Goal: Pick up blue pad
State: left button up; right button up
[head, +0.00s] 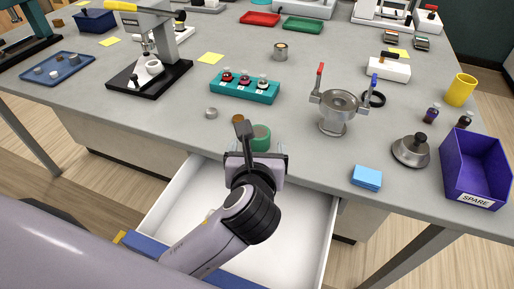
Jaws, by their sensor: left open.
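The blue pad (367,179) is a small light-blue block lying flat near the front edge of the grey bench, right of centre in the head view. My left gripper (262,146) is at the bench's front edge, left of the pad and well apart from it. It is open. A green round object (261,132) shows beyond or between its fingers; I cannot tell whether they touch it. My right gripper is not in view.
An open white drawer (310,215) lies below my left arm. A purple SPARE bin (478,178), a grey lidded weight (410,150) and a metal pot with red and blue handles (338,110) stand near the pad. A teal vial rack (245,88) is farther back.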

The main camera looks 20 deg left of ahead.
aim_at(368, 179)
jog(key=k+l, duration=0.2)
jog(key=k, duration=0.3)
jog(key=k+l, duration=0.25)
jog(key=k, duration=0.25)
